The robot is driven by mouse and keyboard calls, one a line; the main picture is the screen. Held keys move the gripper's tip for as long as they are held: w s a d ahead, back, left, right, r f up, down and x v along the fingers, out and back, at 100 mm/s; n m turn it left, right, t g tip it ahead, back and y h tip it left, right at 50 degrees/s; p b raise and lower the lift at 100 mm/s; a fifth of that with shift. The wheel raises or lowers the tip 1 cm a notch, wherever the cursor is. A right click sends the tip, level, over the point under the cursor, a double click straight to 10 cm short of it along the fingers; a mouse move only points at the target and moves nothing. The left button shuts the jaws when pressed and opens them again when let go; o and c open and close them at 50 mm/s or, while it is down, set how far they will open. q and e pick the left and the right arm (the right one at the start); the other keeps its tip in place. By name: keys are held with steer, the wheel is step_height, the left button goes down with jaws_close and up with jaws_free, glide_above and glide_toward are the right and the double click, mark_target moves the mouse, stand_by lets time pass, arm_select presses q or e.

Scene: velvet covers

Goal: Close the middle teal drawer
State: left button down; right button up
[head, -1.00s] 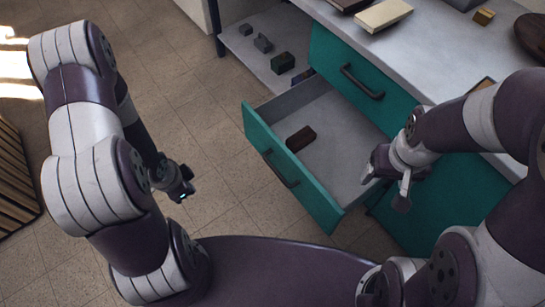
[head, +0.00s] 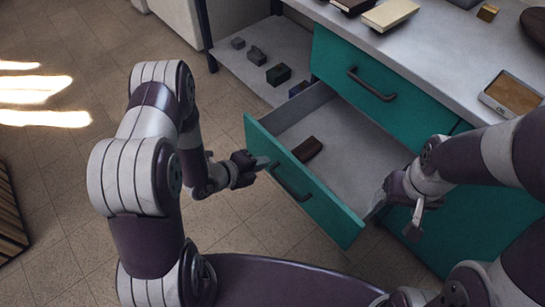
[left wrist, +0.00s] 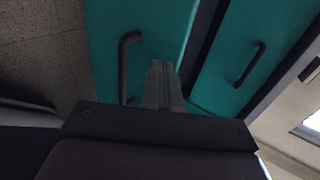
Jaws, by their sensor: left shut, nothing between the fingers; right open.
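The middle teal drawer (head: 300,190) stands pulled out in the head view, with a dark brown block (head: 307,149) lying inside it. Its dark bar handle (head: 291,184) is on the front panel. My left gripper (head: 265,162) is shut and empty, close to the drawer front left of the handle; I cannot tell whether it touches. In the left wrist view, the shut fingers (left wrist: 162,85) point at the teal front beside the handle (left wrist: 124,65). My right gripper (head: 400,205) is open and empty by the drawer's right front corner.
A lower shelf (head: 262,48) at the left holds several small blocks. Floor is free left of the drawer.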

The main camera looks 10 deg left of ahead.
mark_target(281, 152)
arm_select(q)
steer(key=shift+w+d+f, duration=0.1)
steer(key=shift+w+d, duration=0.55)
steer(key=shift+w, duration=0.2)
steer(key=shift+w+d, duration=0.65)
steer(key=shift+w, duration=0.2)
arm_select(e)
steer(key=shift+f, duration=0.5)
